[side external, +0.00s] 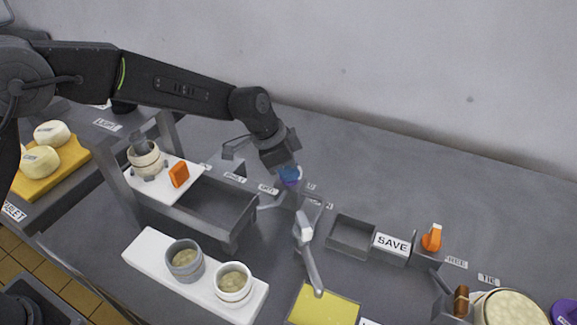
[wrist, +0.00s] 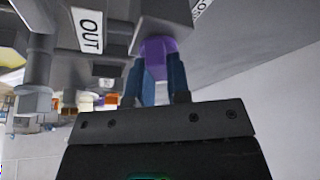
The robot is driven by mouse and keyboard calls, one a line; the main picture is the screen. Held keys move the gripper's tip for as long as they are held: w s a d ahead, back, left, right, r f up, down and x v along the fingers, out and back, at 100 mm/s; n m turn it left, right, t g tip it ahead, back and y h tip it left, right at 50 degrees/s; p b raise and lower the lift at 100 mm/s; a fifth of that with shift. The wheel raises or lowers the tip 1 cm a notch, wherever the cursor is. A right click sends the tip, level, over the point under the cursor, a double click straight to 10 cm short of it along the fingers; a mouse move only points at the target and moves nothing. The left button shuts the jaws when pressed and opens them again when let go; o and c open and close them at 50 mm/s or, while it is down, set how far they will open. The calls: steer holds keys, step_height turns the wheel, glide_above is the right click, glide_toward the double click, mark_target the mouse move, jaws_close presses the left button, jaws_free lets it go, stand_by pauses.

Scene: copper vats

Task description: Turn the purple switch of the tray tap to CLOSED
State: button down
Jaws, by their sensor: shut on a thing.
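The purple switch (wrist: 157,52) sits between the two blue fingers of my gripper (wrist: 158,82) in the wrist view. My gripper (side external: 290,172) is shut on it, and the arm reaches down from the upper left in the side view. The purple part (side external: 291,184) shows just below the fingers there, mostly covered by them. The grey tap body (wrist: 163,14) is beside the switch in the wrist view. A partly cut-off label (wrist: 201,8) is close to it; which position the switch points to is hard to tell.
A grey tray (side external: 236,232) stands left of the tap, with a white board and cup at its left end. Two cups stand on a white board in front.

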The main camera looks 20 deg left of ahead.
steer(key=n, duration=0.2)
steer(key=n+t+y, duration=0.1)
steer(key=n, duration=0.2)
steer(key=shift+d+y, duration=0.1)
steer(key=shift+y, duration=0.2)
steer(key=n+y, duration=0.1)
steer(key=n, duration=0.2)
steer(key=n+y, duration=0.1)
steer(key=n, duration=0.2)
steer(key=shift+s+t, duration=0.1)
steer(key=shift+t, duration=0.3)
steer(key=shift+n, duration=0.3)
steer(key=c, duration=1.1)
jaws_free()
steer(key=v, duration=1.3)
steer(key=shift+s+d+r, duration=0.2)
steer(key=shift+r, duration=0.1)
